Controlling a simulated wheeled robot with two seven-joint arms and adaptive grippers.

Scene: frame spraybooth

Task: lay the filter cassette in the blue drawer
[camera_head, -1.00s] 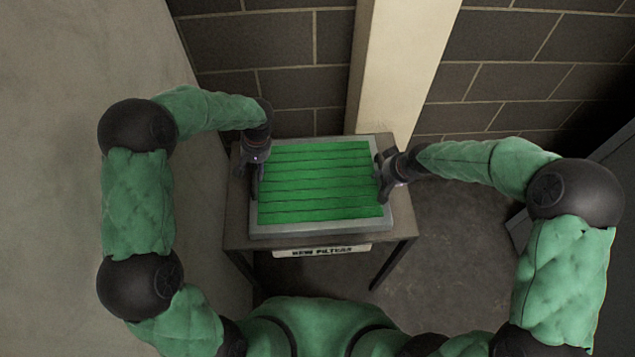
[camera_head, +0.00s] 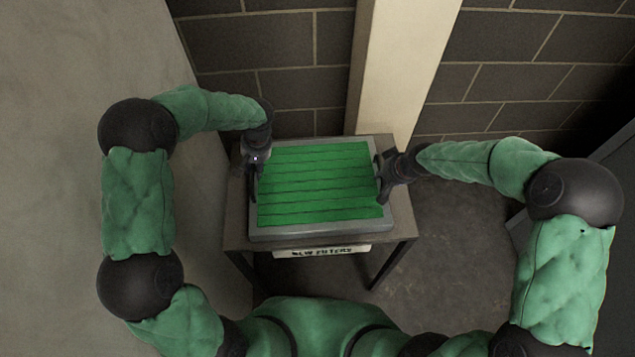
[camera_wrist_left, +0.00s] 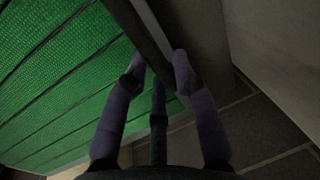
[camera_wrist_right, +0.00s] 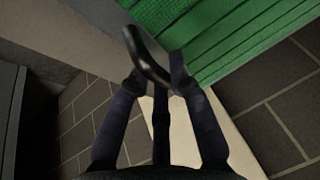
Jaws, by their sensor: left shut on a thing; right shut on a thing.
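The filter cassette (camera_head: 318,185) is a flat panel with green pleats in a grey frame. It is at the table top in the head view; I cannot tell whether it rests there or is just above it. My left gripper (camera_head: 251,180) is shut on its left side, at a dark handle bar that also shows between the fingers in the left wrist view (camera_wrist_left: 157,82). My right gripper (camera_head: 383,178) is shut on its right side, on a curved black handle (camera_wrist_right: 146,58) in the right wrist view. The blue drawer is not in view.
The small brown table (camera_head: 401,222) bears a white "NEW FILTERS" label (camera_head: 321,251) at its front. A pale pillar (camera_head: 403,65) and dark block walls (camera_head: 265,45) stand close behind. A plain wall (camera_head: 60,180) is at left. The floor (camera_head: 455,235) to the right is clear.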

